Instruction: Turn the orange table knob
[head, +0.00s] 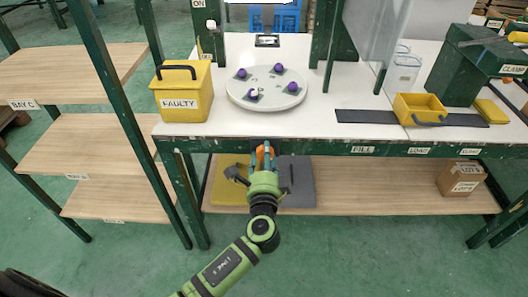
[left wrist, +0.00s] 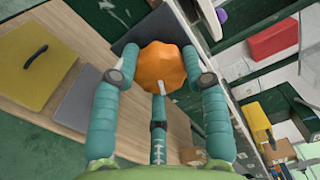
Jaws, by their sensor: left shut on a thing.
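The orange table knob (left wrist: 161,68) is a lobed disc in the left wrist view, with a pale pointer mark near its lower edge. In the head view a small part of the knob (head: 261,150) shows at the table's front edge, mostly hidden by my gripper. My left gripper (left wrist: 161,72) is shut on the knob, its teal fingers on either side of it. In the head view the left gripper (head: 264,158) reaches up to the table front. A round white turntable (head: 266,100) with several purple-topped pieces stands on the table above. My right gripper is not in view.
A yellow FAULTY bin (head: 182,103) stands left of the turntable. A yellow container (head: 419,106) sits on a dark strip at the right. The lower shelf (head: 370,190) holds flat mats and a cardboard box (head: 461,177). Wooden shelves stand at the left.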

